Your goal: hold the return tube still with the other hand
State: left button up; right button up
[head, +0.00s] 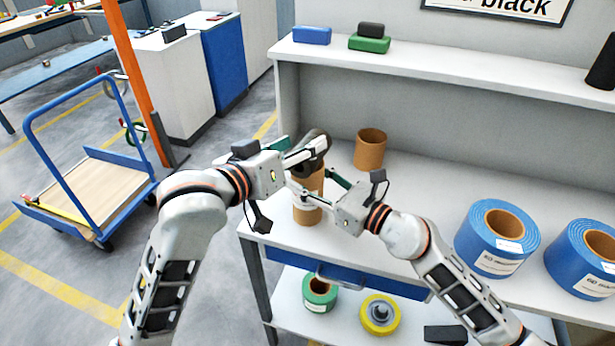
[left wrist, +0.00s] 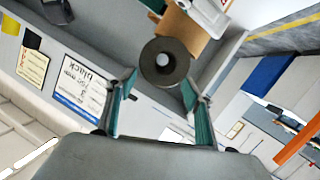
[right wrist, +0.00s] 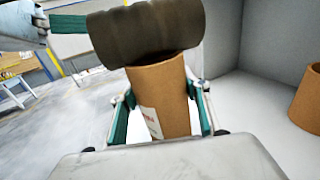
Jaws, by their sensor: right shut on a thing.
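A brown cardboard tube (head: 307,207) stands upright near the left end of the white table. My right gripper (right wrist: 162,112) is shut on it, with one green finger on each side; a white and red label shows on the tube. A dark ribbed roll (right wrist: 148,32) lies crosswise at the tube's top and hides its upper end. My left gripper (left wrist: 160,88) has its fingers apart, on either side of the near end of the dark roll (left wrist: 165,62). Whether its fingertips touch the roll is unclear.
A second brown tube (head: 370,149) stands open behind the held one. Blue rolls (head: 496,238) stand at the right of the table. A green roll (head: 319,290) and a yellow roll (head: 380,313) lie on the lower shelf. The table's middle (head: 430,180) is clear.

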dwell(0.3)
pick_arm(q)
jog(key=v, duration=0.7)
jog(key=shift+s, duration=0.25)
jog(key=shift+o, duration=0.6)
jog(key=shift+a, duration=0.1)
jog(key=shift+w+d+f+m+g+y, duration=0.15)
jog(key=shift+w+d+f+m+y, duration=0.45)
jog(key=shift+w+d, duration=0.6)
jog(key=shift+w+d+f+m+g+y, duration=0.25)
jog(key=shift+w+d+f, duration=0.65)
jog(key=shift+w, duration=0.55)
jog(key=shift+w+d+f+m+g+y, duration=0.1)
jog(key=shift+w+d+f+m+y, duration=0.35)
jog(key=shift+w+d, duration=0.8)
jog(key=c, duration=1.6)
